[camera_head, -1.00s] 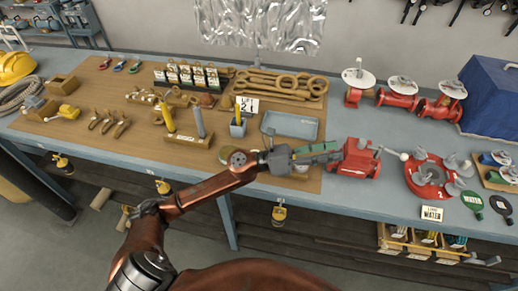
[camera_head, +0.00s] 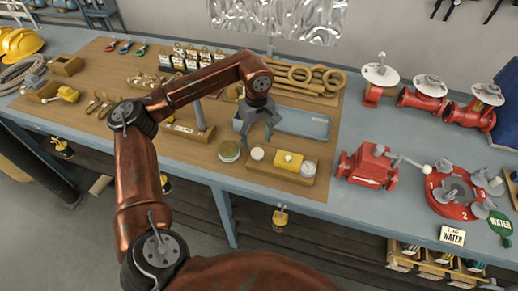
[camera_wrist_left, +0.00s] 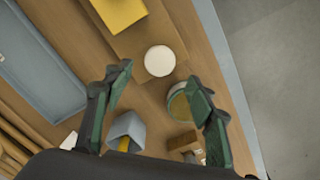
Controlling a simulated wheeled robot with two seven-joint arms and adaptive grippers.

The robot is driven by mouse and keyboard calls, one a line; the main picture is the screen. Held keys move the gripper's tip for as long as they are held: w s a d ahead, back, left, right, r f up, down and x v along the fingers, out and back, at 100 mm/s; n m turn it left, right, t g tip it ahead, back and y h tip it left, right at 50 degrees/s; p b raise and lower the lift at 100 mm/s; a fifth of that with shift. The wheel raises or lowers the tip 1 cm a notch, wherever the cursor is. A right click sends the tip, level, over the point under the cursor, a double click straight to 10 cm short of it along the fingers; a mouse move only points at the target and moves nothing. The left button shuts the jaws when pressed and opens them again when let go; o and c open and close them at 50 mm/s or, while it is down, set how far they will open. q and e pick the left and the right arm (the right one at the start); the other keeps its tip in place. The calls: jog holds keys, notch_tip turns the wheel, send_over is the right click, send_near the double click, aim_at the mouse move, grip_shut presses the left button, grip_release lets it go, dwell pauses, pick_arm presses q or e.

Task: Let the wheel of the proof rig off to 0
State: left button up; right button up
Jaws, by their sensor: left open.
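My left gripper (camera_head: 257,135) points down over the wooden mat, open and empty; its green fingers also show in the left wrist view (camera_wrist_left: 160,85). Below it are a round tin (camera_head: 229,151) and a wooden block (camera_head: 278,176) bearing a white disc (camera_head: 257,154) and a yellow piece (camera_head: 289,161). A red body with a ball-ended lever (camera_head: 367,167) stands to the right. Beside it is a round red base numbered 1, 2 and 3 (camera_head: 450,197), with grey fittings on top. I cannot tell which of these is the proof rig. My right gripper is not in view.
A blue-grey tray (camera_head: 312,125) lies just behind my gripper. Several red valves with white wheels (camera_head: 421,98) stand at the back right. Blue table surface is bare between mat and red body.

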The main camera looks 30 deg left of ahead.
aim_at(257, 152)
pick_arm(q)
notch_tip(257, 152, down, 6)
jog(key=shift+d, duration=0.1)
dwell(0.4)
jog(key=c, duration=1.2)
